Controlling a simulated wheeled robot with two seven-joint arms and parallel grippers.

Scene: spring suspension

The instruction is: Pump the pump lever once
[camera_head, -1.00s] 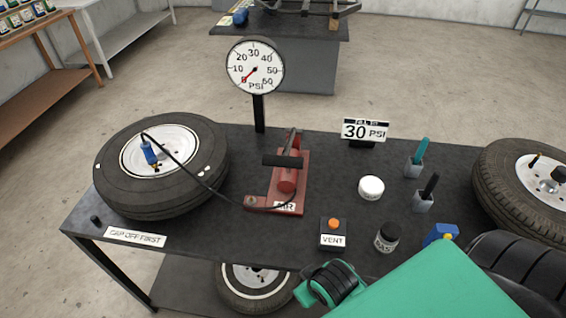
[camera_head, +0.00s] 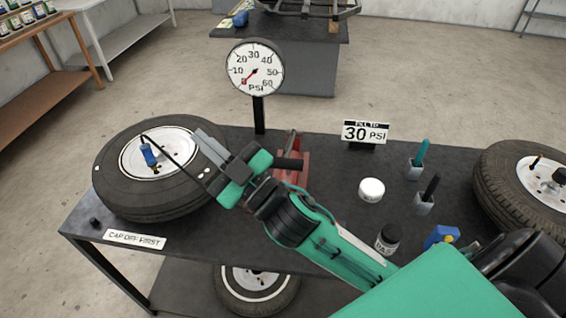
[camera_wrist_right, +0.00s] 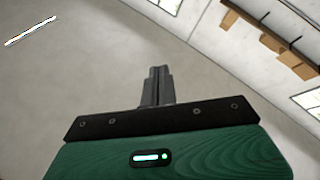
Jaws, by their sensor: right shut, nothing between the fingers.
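The red foot pump (camera_head: 292,175) stands on the dark workbench, mostly hidden behind my right arm. The right end of its black lever handle (camera_head: 291,164) shows beside my gripper. The blue chuck (camera_head: 148,154) with the hose sits at the left wheel's valve. My left gripper is not in view.
The left tire (camera_head: 113,188) lies flat on the workbench (camera_head: 330,178). A "30 PSI" sign (camera_head: 365,132), a white jar (camera_head: 371,189), a dark jar (camera_head: 388,238), two holders with pens and a right tire (camera_head: 497,163) stand to the right. My arm hides the vent button.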

